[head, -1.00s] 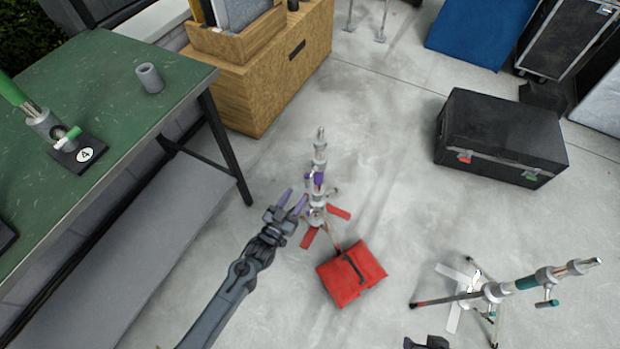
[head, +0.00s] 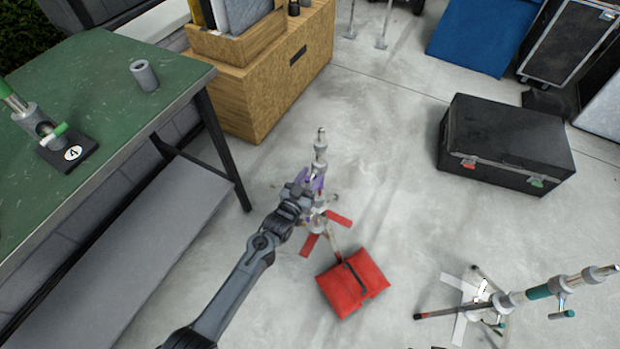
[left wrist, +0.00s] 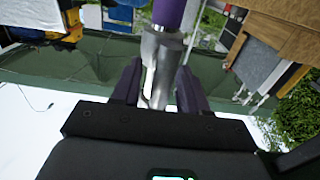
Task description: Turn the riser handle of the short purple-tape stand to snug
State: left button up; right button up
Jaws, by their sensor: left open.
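The short purple-tape stand (head: 320,146) stands upright on the concrete floor, with red legs and grey collars. My left gripper (head: 314,180) is at its upper part, its purple fingers open and covering the purple-taped section in the head view. In the left wrist view, the purple tape (left wrist: 168,14) and a grey metal part (left wrist: 160,52) below it stand between my open left fingers (left wrist: 158,85). I cannot tell whether either finger touches the metal. The riser handle is not clearly visible. My right gripper is not in view.
A red sandbag (head: 352,283) lies beside the stand's legs. A teal-taped stand (head: 540,292) is at lower right, and a black case (head: 507,143) at right. A green-topped table (head: 110,110) is at left, a wooden cabinet (head: 275,85) behind. Floor right of the stand is clear.

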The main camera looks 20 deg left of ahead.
pick_arm(q)
grip_shut()
jog(key=shift+r, duration=0.1)
jog(key=n+p, duration=0.2)
jog(key=n, duration=0.1)
jog(key=shift+w+a+n, duration=0.1)
jog(key=shift+a+n, duration=0.05)
jog(key=shift+n, duration=0.25)
jog(key=n+p, duration=0.1)
jog(key=n, duration=0.3)
jog(key=shift+a+n+p, duration=0.15)
jog(key=shift+n+p, duration=0.15)
jog(key=shift+p, duration=0.1)
jog(key=n, duration=0.3)
jog(key=n+p, duration=0.1)
jog(key=shift+a+f+n, duration=0.15)
jog(key=shift+f+n, duration=0.15)
jog(key=n, duration=0.4)
jog(key=shift+f+n+p, duration=0.25)
jog(key=shift+n+p, duration=0.05)
jog(key=shift+p, duration=0.1)
